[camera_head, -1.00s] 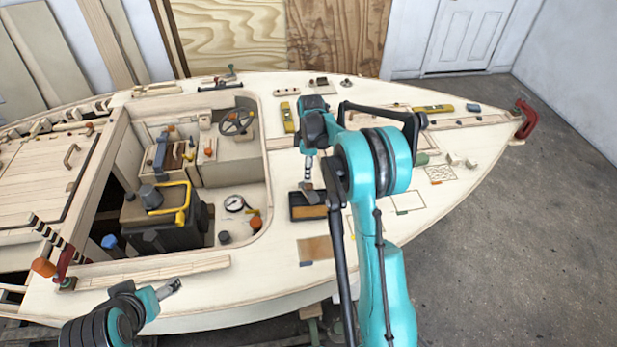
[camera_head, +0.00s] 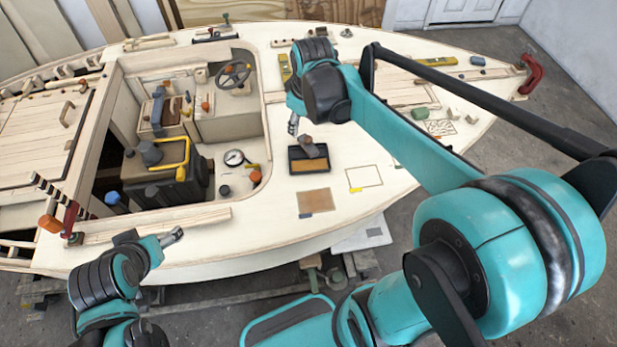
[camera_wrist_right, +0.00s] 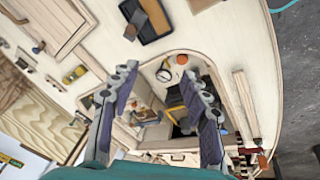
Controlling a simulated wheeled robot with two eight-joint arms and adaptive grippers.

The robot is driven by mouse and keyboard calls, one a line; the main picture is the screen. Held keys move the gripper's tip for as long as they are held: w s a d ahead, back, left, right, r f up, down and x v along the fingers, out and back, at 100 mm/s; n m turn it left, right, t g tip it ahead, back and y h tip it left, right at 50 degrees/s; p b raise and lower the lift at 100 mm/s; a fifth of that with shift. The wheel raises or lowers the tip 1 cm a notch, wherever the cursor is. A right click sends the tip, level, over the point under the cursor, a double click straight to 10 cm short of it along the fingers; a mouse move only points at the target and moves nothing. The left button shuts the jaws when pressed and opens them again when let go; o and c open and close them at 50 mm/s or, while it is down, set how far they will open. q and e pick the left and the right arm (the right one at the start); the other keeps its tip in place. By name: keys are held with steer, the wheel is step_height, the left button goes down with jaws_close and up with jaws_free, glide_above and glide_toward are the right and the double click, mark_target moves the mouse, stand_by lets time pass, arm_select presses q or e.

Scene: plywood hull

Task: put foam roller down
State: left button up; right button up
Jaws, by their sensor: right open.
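The foam roller, a small grey-brown piece (camera_head: 306,142), rests at the far edge of a black tray (camera_head: 309,166) with a tan inside, on the pale deck. In the right wrist view the roller (camera_wrist_right: 136,20) and the tray (camera_wrist_right: 158,32) show at the top, outside the jaws. My right gripper (camera_head: 293,125) is just beyond and left of the roller, apart from it. In the right wrist view its fingers (camera_wrist_right: 160,74) are spread and empty. My left gripper (camera_head: 172,237) hangs near the deck's front left edge; its jaw gap is not clear.
The cockpit opening (camera_head: 256,100) lies left of the tray, with a steering wheel (camera_head: 233,73), a gauge (camera_head: 234,158) and a dark box with a yellow handle (camera_head: 168,182). A brown sheet (camera_head: 314,202) lies in front of the tray. A red clamp (camera_head: 531,73) grips the bow.

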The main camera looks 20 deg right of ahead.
steer(key=s+a+f+m+t, duration=0.1)
steer(key=s+a+m+t, duration=0.1)
steer(key=s, duration=0.6)
steer(key=s+a+f+m+t, duration=0.1)
steer(key=s+a+m, duration=0.2)
steer(key=s, duration=0.4)
steer(key=shift+s+a+f+m+t, duration=0.2)
steer(key=shift+s+m+t, duration=0.2)
steer(key=shift+m, duration=0.2)
